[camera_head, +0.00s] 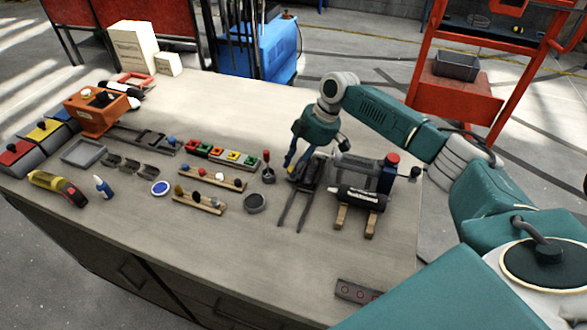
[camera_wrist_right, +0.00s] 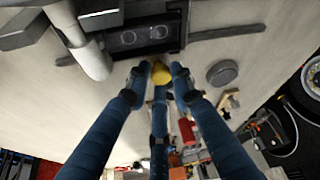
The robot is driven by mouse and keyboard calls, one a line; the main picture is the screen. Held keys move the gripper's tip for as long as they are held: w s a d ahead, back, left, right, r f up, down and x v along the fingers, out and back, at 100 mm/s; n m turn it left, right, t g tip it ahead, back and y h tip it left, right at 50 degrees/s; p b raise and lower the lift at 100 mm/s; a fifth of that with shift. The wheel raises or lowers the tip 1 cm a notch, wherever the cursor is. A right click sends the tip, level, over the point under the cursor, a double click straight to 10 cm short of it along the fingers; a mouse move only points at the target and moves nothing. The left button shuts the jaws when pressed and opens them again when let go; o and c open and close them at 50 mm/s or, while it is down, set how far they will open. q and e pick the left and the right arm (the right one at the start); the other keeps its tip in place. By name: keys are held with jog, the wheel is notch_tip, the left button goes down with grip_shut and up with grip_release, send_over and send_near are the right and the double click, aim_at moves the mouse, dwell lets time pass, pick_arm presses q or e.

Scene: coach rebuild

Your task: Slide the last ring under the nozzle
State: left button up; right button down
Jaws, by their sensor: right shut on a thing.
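My right gripper (camera_head: 290,163) reaches down over the table beside a dark block (camera_head: 308,172) with two dark rails. In the right wrist view its fingers (camera_wrist_right: 160,80) are closed on a small yellow piece (camera_wrist_right: 160,72), mostly hidden between the fingertips. I cannot tell whether this piece is the ring. Just beyond it lies the dark block (camera_wrist_right: 142,38), with two faint round outlines on its top. A white cylinder (camera_wrist_right: 92,60) stands close to the left of the fingers; I cannot tell whether it is the nozzle. My left gripper is not in view.
Coloured trays (camera_head: 225,154) and pegged wooden racks (camera_head: 200,202) fill the table's middle. The front of the table is mostly clear.

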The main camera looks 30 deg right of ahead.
jog(key=w+d+b, duration=0.2)
jog(key=w+d, duration=0.1)
jog(key=shift+w+d+b, duration=0.25)
jog(key=shift+b, duration=0.05)
jog(key=shift+w+d, duration=0.25)
jog(key=shift+d, duration=0.1)
jog(key=shift+r, duration=0.15)
jog(key=c, duration=1.5)
grip_release()
jog(key=shift+c, duration=0.2)
